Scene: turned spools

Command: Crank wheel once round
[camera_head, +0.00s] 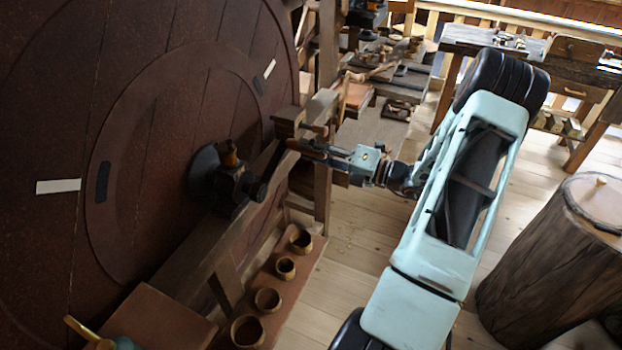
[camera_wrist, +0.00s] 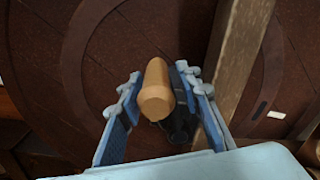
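The wheel (camera_head: 150,120) is a large dark red-brown disc at the left of the head view, upright, with a pale mark (camera_head: 58,186) near its rim. A black hub assembly (camera_head: 205,180) sits at its middle, with a tan wooden handle (camera_head: 230,154) on it. In the wrist view the handle (camera_wrist: 156,92) points towards me and shows between my two blue fingers, with the dark hub (camera_wrist: 180,124) behind it.
A wooden frame beam (camera_head: 215,240) crosses in front of the wheel; it also shows close on the right in the wrist view (camera_wrist: 238,60). Several wooden cups (camera_head: 268,299) stand on a low board below. A stump (camera_head: 550,265) stands right; workbenches are behind.

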